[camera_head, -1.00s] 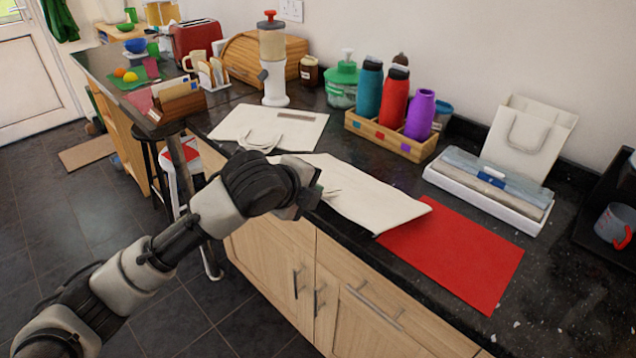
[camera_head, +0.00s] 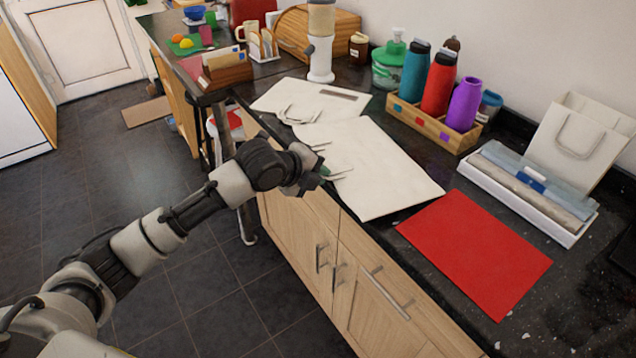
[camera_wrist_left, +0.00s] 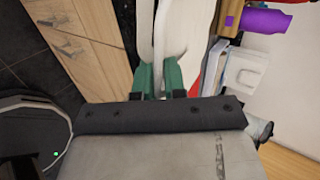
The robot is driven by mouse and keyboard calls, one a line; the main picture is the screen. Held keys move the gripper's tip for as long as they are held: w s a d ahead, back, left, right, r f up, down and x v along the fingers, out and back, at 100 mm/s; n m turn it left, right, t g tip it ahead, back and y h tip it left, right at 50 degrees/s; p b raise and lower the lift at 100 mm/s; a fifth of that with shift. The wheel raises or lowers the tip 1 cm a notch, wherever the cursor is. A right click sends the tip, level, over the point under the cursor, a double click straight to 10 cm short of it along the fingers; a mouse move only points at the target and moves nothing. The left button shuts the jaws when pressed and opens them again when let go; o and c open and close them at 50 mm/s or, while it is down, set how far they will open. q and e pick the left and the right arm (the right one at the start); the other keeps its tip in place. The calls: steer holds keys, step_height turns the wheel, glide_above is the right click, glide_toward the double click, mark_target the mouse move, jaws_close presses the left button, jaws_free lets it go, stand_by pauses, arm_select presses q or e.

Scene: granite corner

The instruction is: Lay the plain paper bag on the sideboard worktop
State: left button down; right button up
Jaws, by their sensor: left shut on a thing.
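The plain paper bag (camera_head: 375,175) is off-white with no marking on the face that shows. It appears to lie nearly flat over the dark sideboard worktop (camera_head: 520,225), its handle end toward the front edge. Whether all of its underside touches the worktop is unclear. My left gripper (camera_head: 322,172) is at that handle end, over the front edge, shut on the bag. The left wrist view shows its green fingers (camera_wrist_left: 158,80) on the pale handles (camera_wrist_left: 160,40). My right gripper is not in view.
A red sheet (camera_head: 475,250) lies just right of the bag. Another pale bag with a brown strip (camera_head: 300,97) lies behind left. A bottle crate (camera_head: 430,128), a white tray (camera_head: 520,200) and a standing handled bag (camera_head: 580,140) line the back.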

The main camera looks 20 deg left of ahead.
arm_select(q)
steer(key=f, duration=0.3)
steer(key=shift+s+a, duration=0.1)
steer(key=shift+s, duration=0.1)
steer(key=shift+f, duration=0.3)
steer(key=shift+w+f, duration=0.1)
steer(key=c, duration=1.3)
jaws_free()
steer(key=shift+w, duration=0.1)
steer(key=shift+o, duration=0.2)
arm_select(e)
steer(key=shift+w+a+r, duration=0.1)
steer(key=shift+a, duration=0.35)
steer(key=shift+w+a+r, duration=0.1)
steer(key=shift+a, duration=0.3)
arm_select(q)
steer(key=shift+r, duration=0.2)
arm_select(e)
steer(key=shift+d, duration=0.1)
